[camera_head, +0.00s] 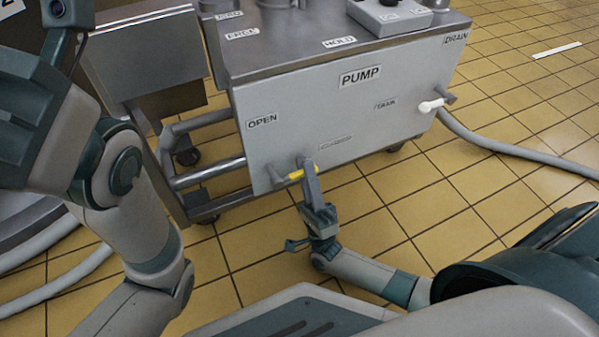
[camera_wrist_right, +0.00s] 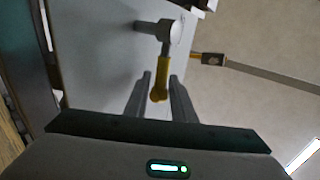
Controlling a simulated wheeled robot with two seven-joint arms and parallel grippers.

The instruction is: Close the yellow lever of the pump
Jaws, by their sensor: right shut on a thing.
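The pump is a grey metal box with a PUMP label (camera_head: 360,76) on its front panel (camera_head: 350,110). Its yellow lever (camera_head: 295,174) is low on the left of that panel, under the OPEN label (camera_head: 262,120). A fainter label, seemingly CLOSED (camera_head: 335,141), is to the right. My right gripper (camera_head: 311,182) is at the lever's right end. In the right wrist view the lever (camera_wrist_right: 164,75) runs from a pale pivot (camera_wrist_right: 171,32) to between my fingers (camera_wrist_right: 160,90), which are shut on its end.
A grey hose (camera_head: 510,151) runs right from there. Metal pipes (camera_head: 205,174) and castors stand left of the panel. The tiled floor (camera_head: 400,215) before the pump is clear.

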